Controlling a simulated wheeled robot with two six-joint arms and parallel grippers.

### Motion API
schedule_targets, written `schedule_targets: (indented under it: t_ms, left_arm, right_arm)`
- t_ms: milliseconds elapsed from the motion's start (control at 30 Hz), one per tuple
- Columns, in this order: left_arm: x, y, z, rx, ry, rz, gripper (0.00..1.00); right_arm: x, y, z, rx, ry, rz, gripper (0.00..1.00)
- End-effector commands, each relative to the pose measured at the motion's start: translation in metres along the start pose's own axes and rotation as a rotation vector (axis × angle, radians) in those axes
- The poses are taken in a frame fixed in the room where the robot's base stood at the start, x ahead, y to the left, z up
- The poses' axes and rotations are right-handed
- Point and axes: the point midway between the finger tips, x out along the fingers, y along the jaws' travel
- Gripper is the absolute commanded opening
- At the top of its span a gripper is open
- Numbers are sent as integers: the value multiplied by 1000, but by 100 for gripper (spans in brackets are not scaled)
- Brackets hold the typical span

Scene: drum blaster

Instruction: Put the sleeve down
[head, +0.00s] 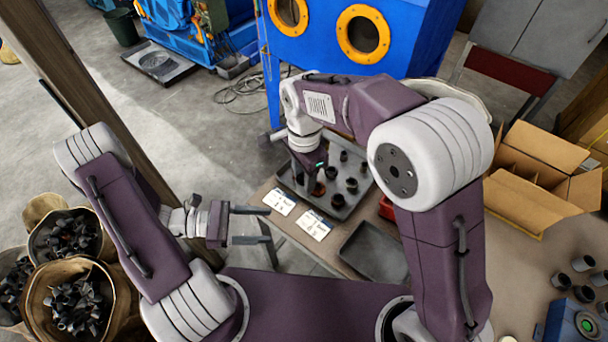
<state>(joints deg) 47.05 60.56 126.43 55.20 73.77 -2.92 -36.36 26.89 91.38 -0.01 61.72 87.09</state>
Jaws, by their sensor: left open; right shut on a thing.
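A grey tray (346,208) on the workbench holds several dark sleeves, such as one (351,185) standing upright. My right gripper (314,182) points down over the left part of this tray, shut on a small sleeve (319,189) that looks dark reddish-brown. The sleeve is low, among the others; I cannot tell whether it touches the tray floor. The fingers partly hide it. My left gripper (264,225) is open and empty, left of the bench edge and away from the tray.
Two white cards (280,201) (313,225) lie before the tray. An empty dark tray (375,251) and a partly hidden red bin (387,208) are nearby. An open cardboard box (532,205) stands right, with loose sleeves (583,263) and a blue device (572,325) nearer. Sacks of parts (78,300) stand left.

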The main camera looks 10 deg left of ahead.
Motion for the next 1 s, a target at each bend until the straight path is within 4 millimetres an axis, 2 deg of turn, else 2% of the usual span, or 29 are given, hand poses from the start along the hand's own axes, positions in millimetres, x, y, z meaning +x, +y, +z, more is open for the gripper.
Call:
schedule_targets:
  t_ms: [100,167,200,233,333,400,500,600,733,1000]
  left_arm:
    - [-7,-46,-28,81,215,-205,63]
    - [-20,-67,-43,186,370,-352,63]
    - [-33,-76,-52,291,491,-465,63]
    - [-43,-78,-57,376,575,-542,63]
    - [-74,-61,-58,700,822,-764,63]
    - [-83,-38,-44,947,953,-884,63]
    - [-75,-12,-12,1255,1054,-1000,63]
    - [-56,-2,17,1436,1078,-1040,63]
    - [-40,4,35,1542,1081,-1049,63]
    - [-36,3,36,1556,1071,-1060,63]
  right_arm:
    - [-1,0,0,0,0,-1,0]
    - [-1,0,0,0,0,-1,0]
    - [-1,0,0,0,0,-1,0]
    - [-1,0,0,0,0,-1,0]
    - [0,0,0,0,0,-1,0]
    - [0,0,0,0,0,-1,0]
    - [0,0,0,0,0,-1,0]
    - [0,0,0,0,0,-1,0]
    - [0,0,0,0,0,-1,0]
    - [0,0,0,0,0,-1,0]
